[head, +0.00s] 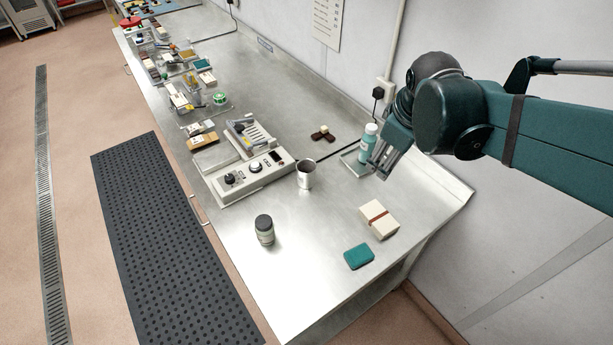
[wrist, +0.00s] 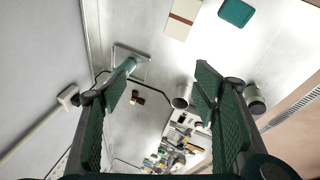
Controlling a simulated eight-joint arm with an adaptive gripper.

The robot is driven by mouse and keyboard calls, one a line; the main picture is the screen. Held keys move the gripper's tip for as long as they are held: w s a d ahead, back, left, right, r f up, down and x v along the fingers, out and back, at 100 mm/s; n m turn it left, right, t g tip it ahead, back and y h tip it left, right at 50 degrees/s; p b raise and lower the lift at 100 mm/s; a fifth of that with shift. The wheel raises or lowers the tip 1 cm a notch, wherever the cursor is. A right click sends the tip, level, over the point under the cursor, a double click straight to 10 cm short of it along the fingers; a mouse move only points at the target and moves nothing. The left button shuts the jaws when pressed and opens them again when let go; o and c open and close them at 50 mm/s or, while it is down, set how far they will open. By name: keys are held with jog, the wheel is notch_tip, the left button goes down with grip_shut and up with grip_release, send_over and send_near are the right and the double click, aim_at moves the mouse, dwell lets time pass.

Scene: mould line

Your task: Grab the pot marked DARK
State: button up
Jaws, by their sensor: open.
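A pale open pot (head: 305,178) with a dark inside and a small mark on its side stands upright on the steel bench, right of the grey control unit. It also shows in the wrist view (wrist: 181,102), beside the right finger. The mark is too small to read. A jar with a dark lid (head: 264,232) stands nearer the bench's front edge; its label is not readable either. My gripper (head: 382,170) is open and empty, above the right rear part of the bench. In the wrist view its fingers (wrist: 160,92) are spread wide.
A teal bottle (head: 367,138) on a small tray stands close to my gripper. Brown pieces (head: 322,135) lie nearby. A cream box with a brown band (head: 379,220) and a teal block (head: 358,256) lie at front right. The control unit (head: 253,178) stands left; clutter lies beyond.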

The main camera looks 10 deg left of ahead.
jog(key=w+a+f+n+g, duration=0.2)
jog(key=w+a+f+n, duration=0.65)
jog(key=a, duration=0.35)
jog(key=n+g+h+b, duration=0.1)
jog(key=n, duration=0.5)
send_near(307, 176)
jog(key=w+f, duration=0.4)
jog(key=f, duration=0.1)
jog(key=shift+s+a+f+n, duration=0.15)
jog(key=shift+a+f+n, duration=0.3)
jog(key=shift+a+f, duration=0.15)
jog(key=shift+f, duration=0.1)
jog(key=shift+d+f, duration=0.15)
jog(key=shift+f, duration=1.05)
jog(key=shift+w+d+f, duration=0.1)
jog(key=shift+w+f, duration=0.05)
jog(key=shift+f, duration=0.7)
jog(key=shift+w+d+f, duration=0.1)
jog(key=shift+w+f, duration=0.05)
jog(key=shift+f, duration=0.7)
jog(key=shift+w+d+f, duration=0.1)
jog(key=shift+f, duration=0.75)
jog(key=c, duration=1.1)
